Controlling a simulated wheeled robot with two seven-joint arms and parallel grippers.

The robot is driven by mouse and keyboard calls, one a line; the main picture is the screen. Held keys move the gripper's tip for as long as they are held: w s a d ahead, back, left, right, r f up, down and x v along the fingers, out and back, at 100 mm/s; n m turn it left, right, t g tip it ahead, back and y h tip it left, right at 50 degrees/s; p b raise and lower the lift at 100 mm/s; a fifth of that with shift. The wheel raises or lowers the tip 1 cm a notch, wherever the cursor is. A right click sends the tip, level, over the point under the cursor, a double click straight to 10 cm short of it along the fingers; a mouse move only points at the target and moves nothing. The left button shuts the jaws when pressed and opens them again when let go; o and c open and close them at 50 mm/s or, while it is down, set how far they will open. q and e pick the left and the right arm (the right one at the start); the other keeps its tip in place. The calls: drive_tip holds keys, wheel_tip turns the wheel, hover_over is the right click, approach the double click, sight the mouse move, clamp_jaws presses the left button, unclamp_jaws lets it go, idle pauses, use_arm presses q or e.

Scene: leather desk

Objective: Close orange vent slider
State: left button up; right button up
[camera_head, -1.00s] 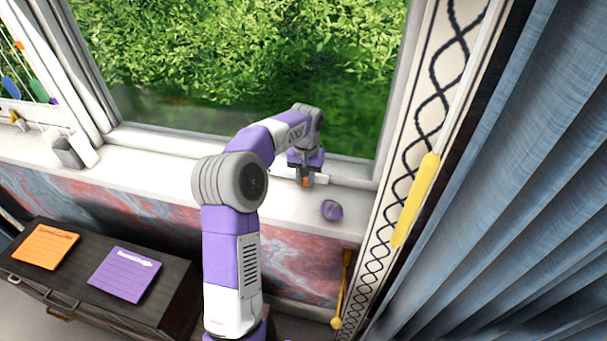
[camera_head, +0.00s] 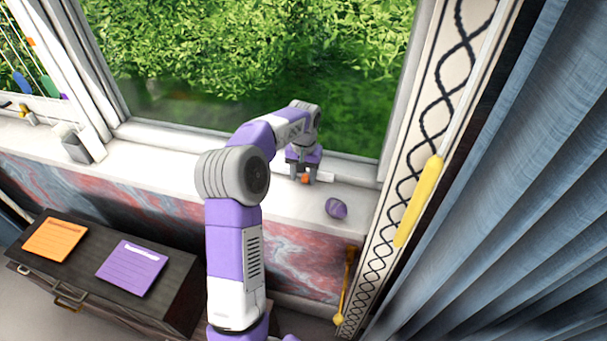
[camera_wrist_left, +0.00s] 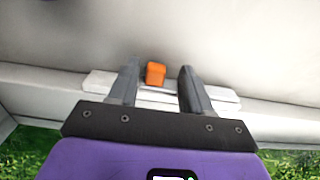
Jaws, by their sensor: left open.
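The orange vent slider (camera_wrist_left: 155,73) is a small block on a white vent strip (camera_wrist_left: 225,98) in the left wrist view. In the head view the orange slider (camera_head: 305,179) shows small at the foot of the window. My left gripper (camera_head: 303,180) is open over the strip. In the wrist view its two grey fingers (camera_wrist_left: 160,78) stand either side of the slider, with a gap on both sides, the left finger nearer. Whether the fingers touch the strip I cannot tell. My right gripper is not in view.
A purple rounded object (camera_head: 336,208) lies on the white sill right of the gripper. A patterned post and blue curtain (camera_head: 520,180) stand at the right. A dark cabinet (camera_head: 180,290) with an orange and a purple note is at lower left.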

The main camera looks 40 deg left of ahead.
use_arm(q)
wheel_tip(320, 180, up, 7)
drive_tip(key=shift+r+p, duration=0.2)
drive_tip(key=shift+p, duration=0.85)
